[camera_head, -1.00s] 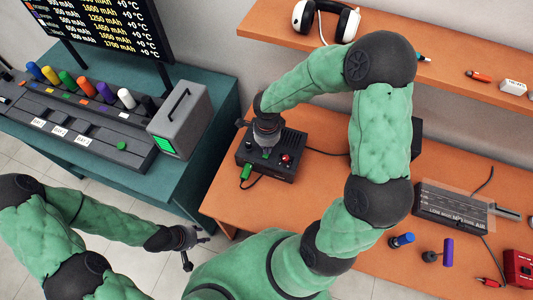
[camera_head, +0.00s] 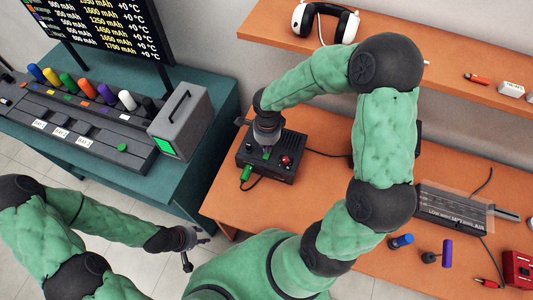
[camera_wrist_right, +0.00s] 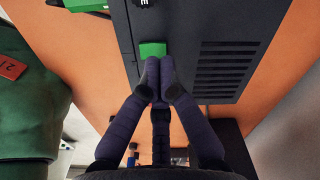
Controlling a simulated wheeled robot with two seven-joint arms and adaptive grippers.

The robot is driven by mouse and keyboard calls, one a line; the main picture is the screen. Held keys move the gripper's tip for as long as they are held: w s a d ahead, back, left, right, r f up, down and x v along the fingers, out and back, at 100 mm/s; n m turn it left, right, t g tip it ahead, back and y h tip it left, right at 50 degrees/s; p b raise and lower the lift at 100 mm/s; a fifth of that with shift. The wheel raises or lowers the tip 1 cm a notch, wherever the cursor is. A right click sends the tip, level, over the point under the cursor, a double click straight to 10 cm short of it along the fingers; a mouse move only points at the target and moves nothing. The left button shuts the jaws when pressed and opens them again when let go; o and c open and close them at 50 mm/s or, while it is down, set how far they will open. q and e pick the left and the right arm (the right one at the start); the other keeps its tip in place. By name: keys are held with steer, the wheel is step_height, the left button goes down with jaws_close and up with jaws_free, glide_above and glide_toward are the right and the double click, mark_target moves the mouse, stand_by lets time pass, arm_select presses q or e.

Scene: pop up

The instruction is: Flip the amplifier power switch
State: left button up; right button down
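The amplifier is most likely the black box (camera_head: 287,170) on the orange desk, with a red knob (camera_head: 285,160) on top and a green plug (camera_head: 246,172) on its front left. My right gripper (camera_head: 267,148) is over the box, pointing down. In the right wrist view its dark fingers (camera_wrist_right: 157,78) meet at the tips, just at a green rocker switch (camera_wrist_right: 152,49) on the black casing (camera_wrist_right: 185,35). They touch it or nearly so; I cannot tell which. The switch's position is unclear. My left gripper (camera_head: 196,252) hangs empty, fingers spread, left of the desk.
A teal table (camera_head: 205,165) on the left carries a grey box (camera_head: 180,120) and a rack of coloured cylinders. On the orange desk's right are a slotted device (camera_head: 455,205), a blue knob (camera_head: 401,240) and a purple handle (camera_head: 447,252). A shelf (camera_head: 400,58) with headphones (camera_head: 325,22) is behind.

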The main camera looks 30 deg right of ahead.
mark_target(267, 154)
steer(key=shift+r+p, duration=1.05)
steer(key=shift+r, duration=1.35)
steer(key=shift+f, duration=0.1)
